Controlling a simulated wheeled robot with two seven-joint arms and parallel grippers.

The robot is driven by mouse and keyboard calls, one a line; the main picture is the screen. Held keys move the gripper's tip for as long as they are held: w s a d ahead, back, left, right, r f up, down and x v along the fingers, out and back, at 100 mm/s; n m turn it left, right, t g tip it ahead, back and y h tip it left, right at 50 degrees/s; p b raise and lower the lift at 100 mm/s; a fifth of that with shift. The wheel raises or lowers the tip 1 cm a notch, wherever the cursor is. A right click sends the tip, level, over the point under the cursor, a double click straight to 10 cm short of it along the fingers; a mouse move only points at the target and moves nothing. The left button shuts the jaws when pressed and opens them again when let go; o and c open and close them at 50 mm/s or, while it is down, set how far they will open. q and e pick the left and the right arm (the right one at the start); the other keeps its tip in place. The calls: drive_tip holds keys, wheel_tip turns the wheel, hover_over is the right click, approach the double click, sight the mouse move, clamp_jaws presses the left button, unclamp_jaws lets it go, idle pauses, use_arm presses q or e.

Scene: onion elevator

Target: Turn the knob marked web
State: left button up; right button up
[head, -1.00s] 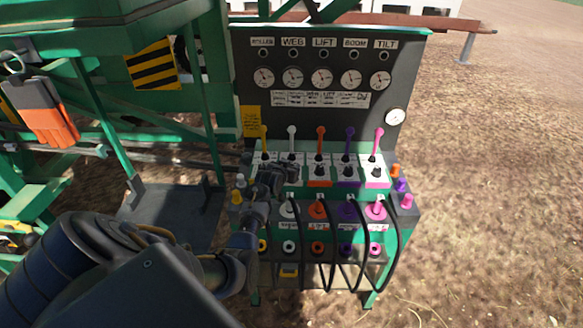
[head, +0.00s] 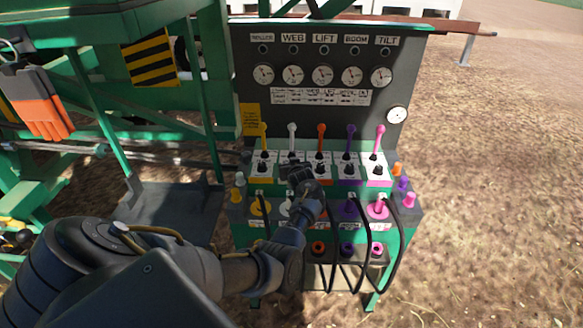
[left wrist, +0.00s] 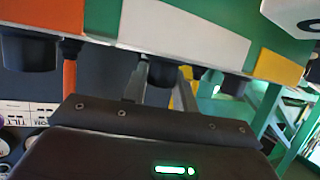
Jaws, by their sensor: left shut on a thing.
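The control panel (head: 320,110) carries a row of labels, with WEB (head: 293,37) second from the left. Below WEB stand a gauge (head: 293,75) and a white lever (head: 292,135). My left gripper (head: 296,170) is at the white column, in front of its black knob, which it hides in the head view. In the left wrist view the black knob (left wrist: 161,71) under the white plate (left wrist: 185,30) sits at my jaws (left wrist: 150,88), which are shut on it. My right gripper is in neither view.
A yellow column's knob (head: 262,170) and an orange column's knob (head: 319,172) flank the white one closely. Black hoses (head: 395,250) loop from the sockets below. Orange gloves (head: 38,103) hang at left. Open ground lies to the right.

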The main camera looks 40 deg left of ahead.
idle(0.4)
use_arm(q)
drive_tip(key=o, duration=1)
drive_tip(key=shift+w, duration=0.1)
drive_tip(key=shift+d, duration=0.1)
drive_tip(key=b+v, duration=0.1)
drive_tip(key=v, duration=0.9)
drive_tip(key=shift+d+r, duration=0.25)
drive_tip(key=shift+d, duration=0.05)
